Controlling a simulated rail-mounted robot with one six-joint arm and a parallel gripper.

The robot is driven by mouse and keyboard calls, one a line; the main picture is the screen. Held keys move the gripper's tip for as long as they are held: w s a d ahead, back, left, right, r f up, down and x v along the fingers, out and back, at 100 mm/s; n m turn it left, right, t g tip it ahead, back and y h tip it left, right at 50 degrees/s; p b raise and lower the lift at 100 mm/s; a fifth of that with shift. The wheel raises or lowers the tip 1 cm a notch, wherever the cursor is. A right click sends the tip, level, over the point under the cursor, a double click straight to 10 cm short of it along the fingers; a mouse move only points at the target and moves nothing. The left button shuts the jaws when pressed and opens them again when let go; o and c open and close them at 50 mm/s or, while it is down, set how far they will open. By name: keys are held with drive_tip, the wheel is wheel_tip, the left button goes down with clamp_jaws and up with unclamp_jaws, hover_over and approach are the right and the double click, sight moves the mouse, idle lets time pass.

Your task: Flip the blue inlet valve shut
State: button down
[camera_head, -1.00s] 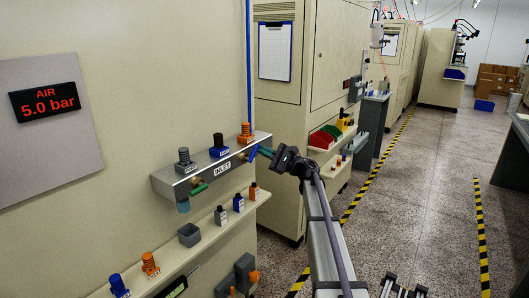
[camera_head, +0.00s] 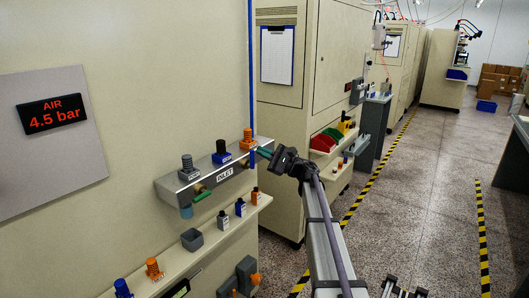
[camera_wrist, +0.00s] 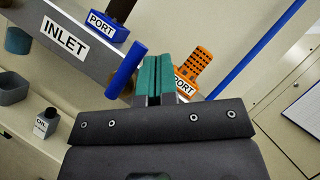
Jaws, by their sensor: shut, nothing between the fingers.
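The blue inlet valve lever (camera_head: 252,160) is at the right end of the grey manifold bar (camera_head: 222,178) labelled INLET. It stands close to upright, across the bar's length. In the wrist view the blue lever (camera_wrist: 125,68) is just left of my fingers. My gripper (camera_head: 264,153) is shut and empty, its teal fingertips beside the lever's right side. In the wrist view the gripper (camera_wrist: 154,75) points at the bar; I cannot tell whether it touches the lever. The air display (camera_head: 53,114) reads 4.5 bar.
Grey, blue and orange port plugs (camera_head: 221,151) stand on top of the bar. A green lever (camera_head: 201,195) is at its left part. Below, a shelf (camera_head: 215,236) holds small bottles and a grey cup (camera_head: 192,239). The aisle floor on the right is open.

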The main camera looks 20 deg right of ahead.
drive_tip(key=shift+s+a+r, duration=0.15)
drive_tip(key=shift+a+r, duration=0.05)
drive_tip(key=shift+a, duration=0.1)
idle(0.5)
drive_tip(key=s+d, duration=0.2)
drive_tip(key=d, duration=1.1)
drive_tip(key=shift+s, duration=0.15)
